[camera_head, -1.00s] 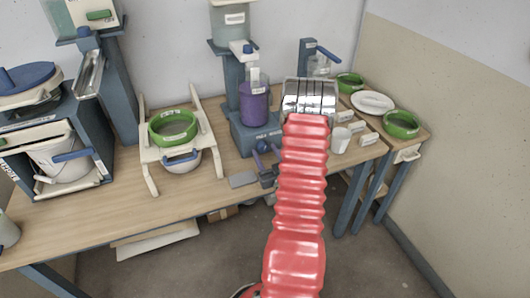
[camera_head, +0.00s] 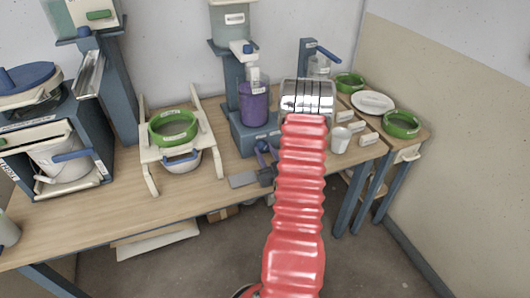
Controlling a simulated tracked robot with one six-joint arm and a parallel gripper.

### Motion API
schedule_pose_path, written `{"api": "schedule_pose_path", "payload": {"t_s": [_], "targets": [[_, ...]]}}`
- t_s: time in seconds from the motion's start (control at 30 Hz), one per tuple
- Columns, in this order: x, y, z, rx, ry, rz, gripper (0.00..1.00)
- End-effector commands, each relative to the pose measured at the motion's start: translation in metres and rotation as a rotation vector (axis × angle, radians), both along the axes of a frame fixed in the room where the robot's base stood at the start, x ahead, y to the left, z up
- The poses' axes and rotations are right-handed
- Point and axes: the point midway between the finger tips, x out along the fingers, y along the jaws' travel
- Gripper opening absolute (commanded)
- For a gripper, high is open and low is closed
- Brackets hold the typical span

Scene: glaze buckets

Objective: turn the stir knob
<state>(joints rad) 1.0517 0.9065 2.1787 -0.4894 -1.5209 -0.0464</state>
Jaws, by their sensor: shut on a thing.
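The mixing station has a blue base (camera_head: 243,135) with a purple-filled clear vessel (camera_head: 254,104) on it, left of my raised arm. My gripper (camera_head: 264,151) is small and dark, partly hidden behind my red sleeved arm, low at the front of that base. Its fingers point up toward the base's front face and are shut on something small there. This is where the stir knob sits as far as I can tell; the knob itself is mostly covered by the fingers, and its turn angle cannot be read.
A white cup (camera_head: 340,140) stands close to the right of my arm. Green rings (camera_head: 402,124) and a white dish (camera_head: 373,102) lie at the right. Bare tabletop (camera_head: 110,215) shows at front left.

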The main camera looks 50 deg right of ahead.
Motion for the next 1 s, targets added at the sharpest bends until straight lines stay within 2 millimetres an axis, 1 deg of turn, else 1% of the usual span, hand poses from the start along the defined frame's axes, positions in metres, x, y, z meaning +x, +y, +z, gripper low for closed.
{"api": "schedule_pose_path", "payload": {"t_s": [0.37, 1.0], "targets": [[0.0002, 0.0005, 0.0002, 0.045, -0.027, 0.001, 0.1], [0.0, 0.0004, 0.0007, 0.374, -0.223, 0.001, 0.1]]}}
